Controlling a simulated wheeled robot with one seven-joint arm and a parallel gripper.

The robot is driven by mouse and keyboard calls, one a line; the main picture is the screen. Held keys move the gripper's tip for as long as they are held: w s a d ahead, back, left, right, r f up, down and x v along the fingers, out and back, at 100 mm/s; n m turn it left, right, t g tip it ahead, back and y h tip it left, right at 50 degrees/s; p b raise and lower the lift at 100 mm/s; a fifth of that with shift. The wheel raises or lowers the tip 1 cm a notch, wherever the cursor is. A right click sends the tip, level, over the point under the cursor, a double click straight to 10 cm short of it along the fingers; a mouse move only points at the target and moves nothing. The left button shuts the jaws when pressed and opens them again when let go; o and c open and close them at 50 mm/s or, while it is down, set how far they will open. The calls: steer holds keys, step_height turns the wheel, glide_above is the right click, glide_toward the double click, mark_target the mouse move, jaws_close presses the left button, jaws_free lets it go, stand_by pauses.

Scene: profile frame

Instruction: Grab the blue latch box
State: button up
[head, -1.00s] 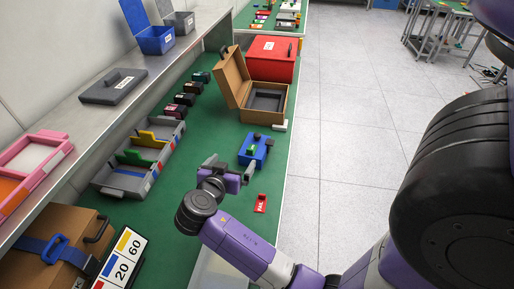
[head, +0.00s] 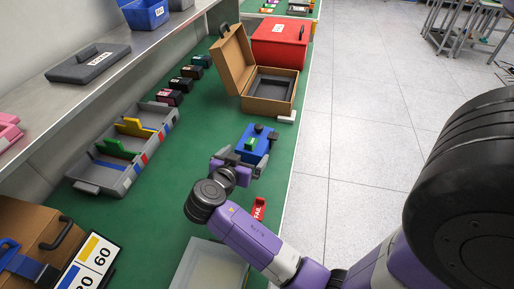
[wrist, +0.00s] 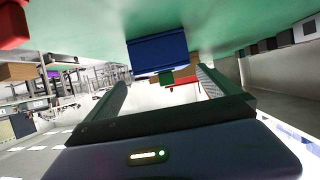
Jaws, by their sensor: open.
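The blue latch box (head: 256,138) sits on the green bench top, with dark knobs or latches and a small green label on it. My gripper (head: 243,159) is open at the near side of the box, low over the bench. In the wrist view the blue box (wrist: 158,55) is ahead, between the lines of my two open fingers (wrist: 161,82). Nothing is held between them. In the head view the fingers overlap the near edge of the box, so I cannot tell whether they touch it.
An open brown case (head: 268,101) and a red box (head: 279,42) stand beyond. A red FAIL tag (head: 259,209) lies close by my arm. A grey divided tray (head: 102,172) is at left. Green bench left of the box is clear; its edge is at right.

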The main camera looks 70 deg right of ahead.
mark_target(250, 149)
steer(key=p+x, duration=0.1)
steer(key=x, duration=0.2)
steer(key=shift+d+r, duration=0.1)
steer(key=shift+d, duration=0.1)
steer(key=shift+w+p+x, duration=0.2)
steer(key=shift+p+x, duration=0.2)
steer(key=shift+x, duration=1.8)
steer(key=c, duration=1.7)
steer(key=shift+r, duration=0.1)
steer(key=shift+c, duration=1)
steer(key=shift+r, duration=0.1)
step_height(250, 149, up, 20)
